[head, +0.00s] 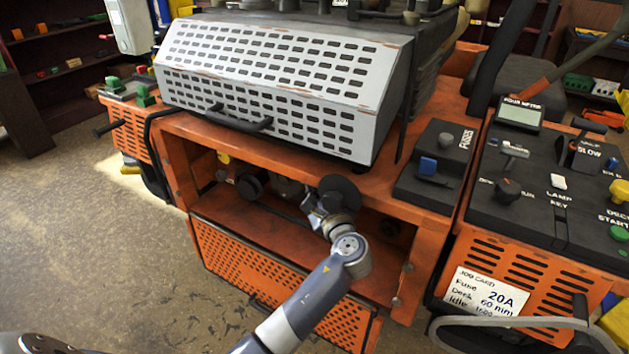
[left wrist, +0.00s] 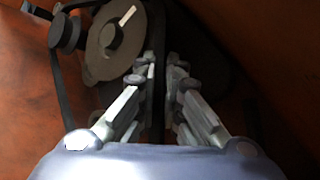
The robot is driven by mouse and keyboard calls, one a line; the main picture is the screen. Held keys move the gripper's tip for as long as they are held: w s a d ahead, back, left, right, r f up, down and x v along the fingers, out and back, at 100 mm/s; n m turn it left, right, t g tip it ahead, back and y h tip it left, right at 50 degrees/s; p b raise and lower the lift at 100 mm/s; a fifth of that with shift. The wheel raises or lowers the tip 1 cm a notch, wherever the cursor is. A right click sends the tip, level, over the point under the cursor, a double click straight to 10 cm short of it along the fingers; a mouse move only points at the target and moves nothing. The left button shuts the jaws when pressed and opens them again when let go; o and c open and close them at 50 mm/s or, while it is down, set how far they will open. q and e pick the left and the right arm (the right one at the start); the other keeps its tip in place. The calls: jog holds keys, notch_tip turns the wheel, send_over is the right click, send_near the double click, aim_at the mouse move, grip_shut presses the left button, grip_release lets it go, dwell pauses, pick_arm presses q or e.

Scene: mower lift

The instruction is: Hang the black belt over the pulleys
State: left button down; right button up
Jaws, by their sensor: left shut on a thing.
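My left gripper (left wrist: 161,66) is inside the machine's open bay. In the left wrist view its fingers are shut on the black belt (left wrist: 158,40), which runs as a dark strip between them. A grey disc-shaped pulley (left wrist: 103,58) is just left of the fingers. A smaller dark pulley (left wrist: 65,32) is at the upper left, with a black strip passing beside it. I cannot tell whether the belt sits in either pulley's groove. In the head view my wrist hides the belt and fingertips; a dark round part (head: 250,186) shows left of it. My right gripper is out of view.
The grey slotted hood (head: 270,85) with a black handle overhangs the orange bay. A perforated orange panel (head: 265,275) hangs below its opening. The fuse box (head: 437,165) and control panel (head: 545,180) are at right. Bay walls are close around the gripper.

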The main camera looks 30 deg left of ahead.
pick_arm(q)
jog(key=shift+f, duration=0.2)
jog(key=shift+d+f, duration=0.15)
jog(key=shift+f, duration=0.1)
jog(key=c, duration=1.7)
grip_release()
jog(key=shift+w, duration=0.1)
jog(key=shift+o, duration=0.2)
jog(key=v, duration=1.2)
